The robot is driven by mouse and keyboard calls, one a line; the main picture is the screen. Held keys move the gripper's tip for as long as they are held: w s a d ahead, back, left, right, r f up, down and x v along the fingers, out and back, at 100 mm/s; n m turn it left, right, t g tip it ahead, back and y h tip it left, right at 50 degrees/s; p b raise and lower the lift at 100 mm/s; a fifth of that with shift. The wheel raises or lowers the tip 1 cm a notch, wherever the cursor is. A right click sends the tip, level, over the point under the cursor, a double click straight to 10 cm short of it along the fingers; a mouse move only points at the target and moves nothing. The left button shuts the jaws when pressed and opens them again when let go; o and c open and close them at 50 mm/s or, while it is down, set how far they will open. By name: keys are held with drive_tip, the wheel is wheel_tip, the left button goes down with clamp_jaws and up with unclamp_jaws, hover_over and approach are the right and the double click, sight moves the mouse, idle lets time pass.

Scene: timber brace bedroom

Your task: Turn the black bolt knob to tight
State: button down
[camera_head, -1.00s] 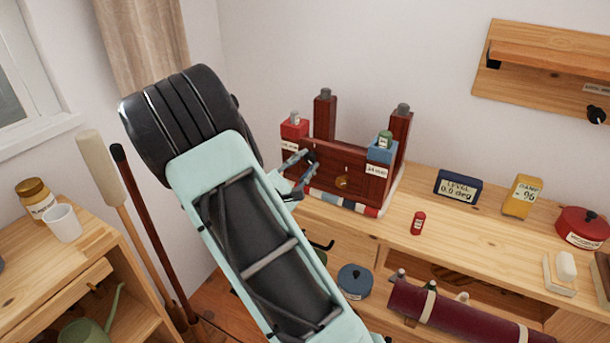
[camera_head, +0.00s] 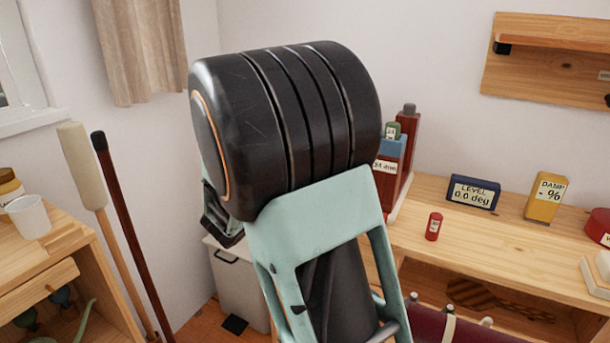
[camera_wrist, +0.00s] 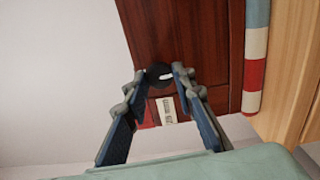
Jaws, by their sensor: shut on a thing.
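In the wrist view the black bolt knob (camera_wrist: 155,77), with a white mark on it, sits on the face of the dark red-brown timber brace (camera_wrist: 190,40). My gripper (camera_wrist: 159,72) is shut on the knob, with one fingertip on each side of it. In the head view my arm hides the knob, the gripper and most of the brace.
On the wooden bench (camera_head: 470,235) stand a dark blue level display (camera_head: 473,192) reading 0.0 deg, a yellow damp meter (camera_head: 546,197) and a small red cylinder (camera_head: 433,226). A white bin (camera_head: 240,285) stands on the floor. Two long handles (camera_head: 120,225) lean at the left.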

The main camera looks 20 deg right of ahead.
drive_tip(key=shift+m+b, duration=0.4)
drive_tip(key=shift+b, duration=0.15)
drive_tip(key=c, duration=1.6)
unclamp_jaws()
drive_tip(key=v, duration=1.2)
